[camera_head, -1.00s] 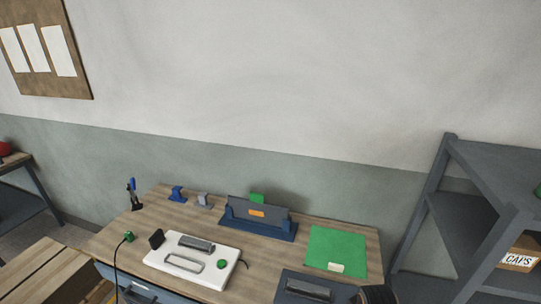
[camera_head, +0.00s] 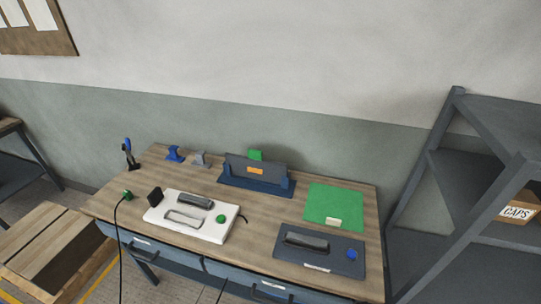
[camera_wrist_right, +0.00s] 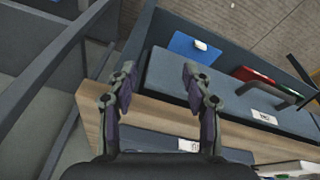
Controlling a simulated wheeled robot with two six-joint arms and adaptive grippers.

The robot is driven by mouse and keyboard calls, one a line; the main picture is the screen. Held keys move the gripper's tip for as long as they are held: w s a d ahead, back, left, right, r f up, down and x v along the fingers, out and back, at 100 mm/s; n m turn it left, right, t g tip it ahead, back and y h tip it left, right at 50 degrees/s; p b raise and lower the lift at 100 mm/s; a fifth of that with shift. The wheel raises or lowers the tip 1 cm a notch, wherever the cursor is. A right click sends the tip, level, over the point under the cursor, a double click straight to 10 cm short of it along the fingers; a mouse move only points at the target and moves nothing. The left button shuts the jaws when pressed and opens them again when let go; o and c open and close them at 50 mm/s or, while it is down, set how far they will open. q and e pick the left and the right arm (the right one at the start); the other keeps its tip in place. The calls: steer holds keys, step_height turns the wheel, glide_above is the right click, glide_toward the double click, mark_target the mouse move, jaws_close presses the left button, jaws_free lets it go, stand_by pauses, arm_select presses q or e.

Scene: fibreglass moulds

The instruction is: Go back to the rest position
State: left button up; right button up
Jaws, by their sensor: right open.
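My right gripper (camera_wrist_right: 158,76) shows in the right wrist view. Its two fingers are spread apart with nothing between them. Beyond them are a wooden edge (camera_wrist_right: 92,104) and a large grey-blue slab with a small white label. Neither gripper shows in the head view, so my left gripper is out of sight. The workbench (camera_head: 272,225) stands in the head view with its top clear of my arms.
The bench holds a white plate (camera_head: 160,213), a green mat (camera_head: 335,200), a dark blue board (camera_head: 330,262) and a blue stand (camera_head: 257,186). A grey shelf (camera_head: 440,170) with a box (camera_head: 516,208) stands right. A wooden crate (camera_head: 35,232) stands left.

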steer(key=s+d+f+g+b, duration=0.1)
steer(key=s+f+b, duration=0.15)
steer(key=f, duration=0.75)
steer(key=s+d+f+b, duration=0.15)
steer(key=s+f, duration=0.25)
steer(key=f, duration=0.7)
steer(key=s+f+b, duration=0.4)
steer(key=s+f, duration=1.1)
steer(key=shift+s+a+f+g+b, duration=0.15)
steer(key=shift+s+f+g+b, duration=0.15)
steer(key=shift+f+g, duration=0.1)
